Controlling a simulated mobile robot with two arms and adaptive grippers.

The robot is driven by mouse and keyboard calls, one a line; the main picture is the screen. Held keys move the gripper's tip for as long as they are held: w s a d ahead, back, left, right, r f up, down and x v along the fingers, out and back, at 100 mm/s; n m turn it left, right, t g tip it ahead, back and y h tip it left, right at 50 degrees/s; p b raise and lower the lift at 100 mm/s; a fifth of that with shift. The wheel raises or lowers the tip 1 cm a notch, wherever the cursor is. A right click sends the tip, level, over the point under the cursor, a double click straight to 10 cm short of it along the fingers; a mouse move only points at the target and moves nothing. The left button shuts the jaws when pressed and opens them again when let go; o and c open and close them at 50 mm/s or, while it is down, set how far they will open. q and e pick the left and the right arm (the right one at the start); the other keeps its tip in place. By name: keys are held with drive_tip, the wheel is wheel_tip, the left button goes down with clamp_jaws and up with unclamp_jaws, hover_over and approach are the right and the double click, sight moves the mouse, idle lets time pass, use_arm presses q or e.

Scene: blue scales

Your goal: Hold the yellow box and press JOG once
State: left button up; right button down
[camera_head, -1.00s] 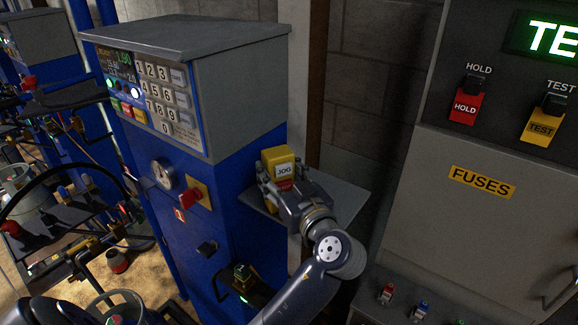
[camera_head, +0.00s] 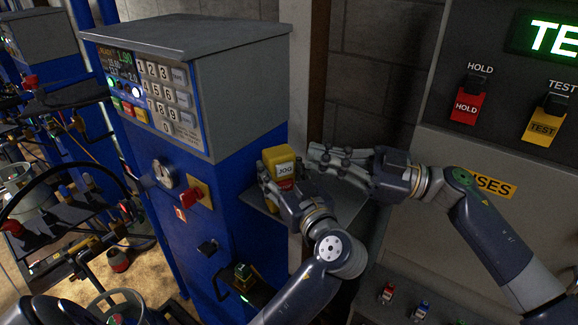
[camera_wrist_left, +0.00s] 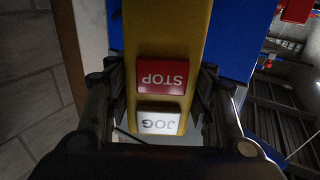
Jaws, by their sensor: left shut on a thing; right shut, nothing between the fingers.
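The yellow box (camera_head: 279,158) stands on a small grey shelf beside the blue scale cabinet. Its white JOG button (camera_head: 285,170) faces my side, with the red STOP button (camera_head: 285,184) below it. My left gripper (camera_head: 278,183) is shut on the box, one finger on each side. The left wrist view shows the box (camera_wrist_left: 165,30) upside down between the fingers, with STOP (camera_wrist_left: 162,76) and JOG (camera_wrist_left: 159,122) both uncovered. My right gripper (camera_head: 318,158) is shut and empty, pointing left, just right of the box and apart from it.
The grey shelf (camera_head: 345,205) carries the box. The blue cabinet (camera_head: 225,200) with keypad and red switch stands at left. At right is a grey panel (camera_head: 450,150) with HOLD and TEST switches. A brick wall (camera_head: 380,70) is behind.

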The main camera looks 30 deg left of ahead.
sight(289, 167)
use_arm(q)
drive_tip(key=shift+f, duration=0.2)
use_arm(e)
wheel_tip(289, 167, up, 4)
drive_tip(key=t+h, duration=0.2)
drive_tip(key=h, duration=0.1)
drive_tip(key=n+t+h, duration=0.1)
drive_tip(key=t+h, duration=0.1)
drive_tip(key=h, duration=0.2)
drive_tip(key=n+t+h, duration=0.1)
drive_tip(key=t+h, duration=0.1)
drive_tip(key=h, duration=0.2)
drive_tip(key=shift+s+a+r, duration=0.1)
drive_tip(key=x, duration=1)
